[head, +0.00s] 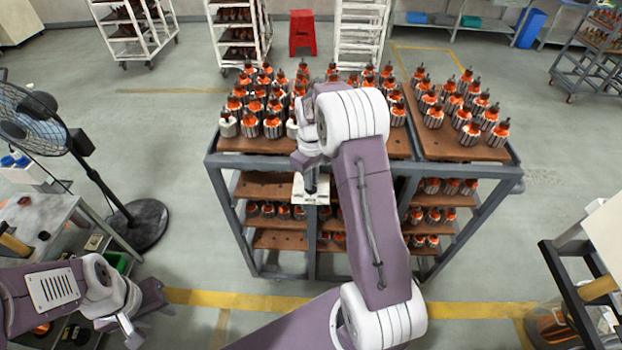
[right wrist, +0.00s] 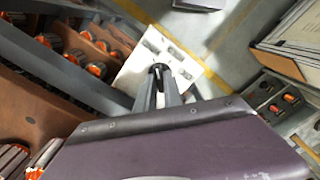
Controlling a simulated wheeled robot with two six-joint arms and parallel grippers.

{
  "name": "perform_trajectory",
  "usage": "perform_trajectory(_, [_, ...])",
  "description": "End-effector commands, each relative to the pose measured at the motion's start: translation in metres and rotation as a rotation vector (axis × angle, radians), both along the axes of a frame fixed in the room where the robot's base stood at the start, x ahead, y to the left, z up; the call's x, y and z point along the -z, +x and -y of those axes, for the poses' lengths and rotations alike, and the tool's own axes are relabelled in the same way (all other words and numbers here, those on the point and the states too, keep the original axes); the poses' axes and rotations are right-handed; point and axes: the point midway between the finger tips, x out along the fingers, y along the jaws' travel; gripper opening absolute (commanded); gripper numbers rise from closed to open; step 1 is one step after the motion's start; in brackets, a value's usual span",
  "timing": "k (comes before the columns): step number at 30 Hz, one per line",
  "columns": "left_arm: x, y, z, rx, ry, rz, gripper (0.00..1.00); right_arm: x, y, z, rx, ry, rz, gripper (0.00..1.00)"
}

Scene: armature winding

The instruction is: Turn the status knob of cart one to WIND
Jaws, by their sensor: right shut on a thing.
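A cart with a grey metal frame (head: 232,212) and brown wooden shelves stands ahead in the head view. A white status plate (head: 298,190) is on its near side. The plate also shows in the right wrist view (right wrist: 188,62), with several dark labels. My right gripper (head: 310,188) reaches down in front of the plate. In the right wrist view its fingers (right wrist: 160,80) are close together over the plate, shut on the status knob. The knob is hidden by the fingers, so its setting cannot be read. My left gripper (head: 146,315) is at lower left, away from the cart; its opening is unclear.
Orange-and-silver armatures (head: 262,105) crowd the cart top and lower shelves. A black fan (head: 35,115) and a workbench (head: 50,225) stand at left. A dark-framed stand (head: 575,265) is at right. Grey floor is open around the cart.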

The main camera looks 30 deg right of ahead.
Motion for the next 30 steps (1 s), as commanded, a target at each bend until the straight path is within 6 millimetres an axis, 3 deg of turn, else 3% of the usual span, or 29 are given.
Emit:
perform_trajectory(12, [-0.0019,0.0000,0.0000,0.000,0.000,0.000,0.36,-0.0006,0.0007,0.0002,-0.161,0.000,0.002,0.00])
perform_trajectory(28, [-0.0019,0.0000,0.0000,0.000,0.000,0.000,0.36,-0.0006,0.0008,0.0001,-0.181,-0.001,0.003,0.00])
perform_trajectory(29, [-0.0019,0.0000,0.0000,0.000,0.000,0.000,0.36,-0.0006,0.0008,0.0001,-0.182,-0.001,0.003,0.17])
perform_trajectory(30, [-0.0019,0.0000,0.0000,0.000,0.000,0.000,0.36,-0.0006,0.0007,0.0002,-0.181,-0.001,0.003,0.28])
